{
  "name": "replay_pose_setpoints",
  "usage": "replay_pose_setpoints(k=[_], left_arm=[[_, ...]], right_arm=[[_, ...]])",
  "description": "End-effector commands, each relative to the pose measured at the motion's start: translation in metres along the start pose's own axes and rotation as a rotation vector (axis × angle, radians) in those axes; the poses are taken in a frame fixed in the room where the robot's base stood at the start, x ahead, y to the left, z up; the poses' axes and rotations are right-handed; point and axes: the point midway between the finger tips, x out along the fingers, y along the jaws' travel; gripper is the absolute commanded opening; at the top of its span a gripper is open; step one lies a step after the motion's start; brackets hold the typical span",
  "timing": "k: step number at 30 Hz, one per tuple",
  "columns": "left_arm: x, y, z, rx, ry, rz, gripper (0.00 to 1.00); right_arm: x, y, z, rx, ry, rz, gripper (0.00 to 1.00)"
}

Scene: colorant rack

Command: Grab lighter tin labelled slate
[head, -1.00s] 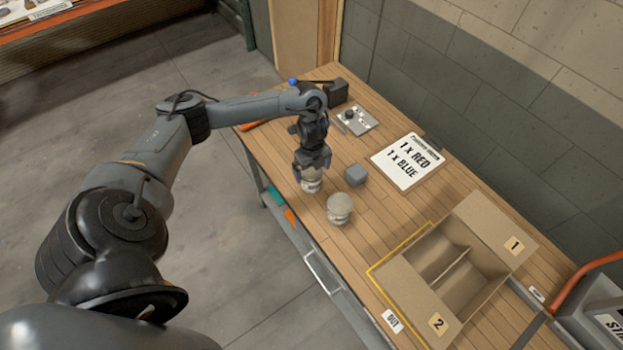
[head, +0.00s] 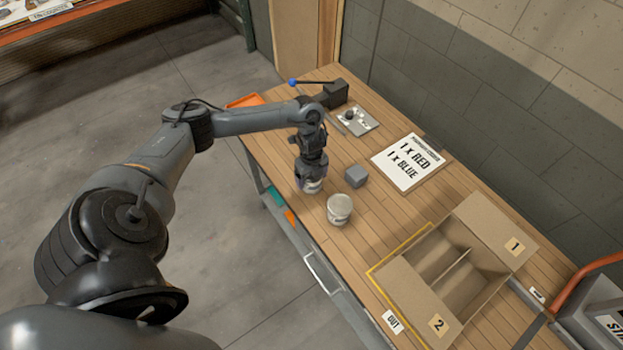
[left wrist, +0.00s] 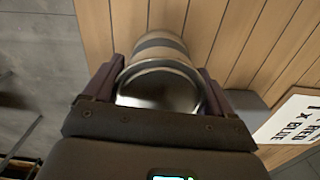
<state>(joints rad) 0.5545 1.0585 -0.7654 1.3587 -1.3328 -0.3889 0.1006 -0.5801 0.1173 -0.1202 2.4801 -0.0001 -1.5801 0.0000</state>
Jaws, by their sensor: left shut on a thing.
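Two pale tins are on the wooden bench. One tin (head: 311,186) is under my left gripper (head: 311,180), near the bench's front edge. In the left wrist view this tin (left wrist: 160,65) sits between the two fingers of the gripper (left wrist: 160,95), which is shut on it. The tin has a shiny metal lid and a pale, banded side. The second tin (head: 339,209) stands free, just to the right and nearer. I cannot read a slate label on either tin. My right gripper is not in view.
A grey cube (head: 356,176) sits close behind the tins. A card reading 1 x RED, 1 x BLUE (head: 408,162) lies farther back. A divided cardboard box (head: 405,285) stands to the right. A small metal plate (head: 358,120) lies at the back.

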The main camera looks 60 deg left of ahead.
Motion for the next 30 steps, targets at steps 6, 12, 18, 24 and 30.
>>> replay_pose_setpoints(k=[6,12,18,24,30], left_arm=[[-0.001,0.0,0.0,0.0,0.0,-0.001,0.5],[-0.009,-0.001,0.0,0.001,0.0,-0.002,0.5],[-0.034,-0.002,0.001,0.002,-0.001,-0.005,0.5],[-0.069,-0.015,-0.033,0.006,0.002,-0.007,0.5],[-0.087,-0.027,-0.064,0.003,0.001,-0.004,0.5]], right_arm=[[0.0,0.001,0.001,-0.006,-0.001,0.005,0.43],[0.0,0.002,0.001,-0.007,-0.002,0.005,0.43],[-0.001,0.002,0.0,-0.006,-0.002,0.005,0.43],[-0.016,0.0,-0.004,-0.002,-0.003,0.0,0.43],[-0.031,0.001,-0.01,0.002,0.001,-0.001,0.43]])
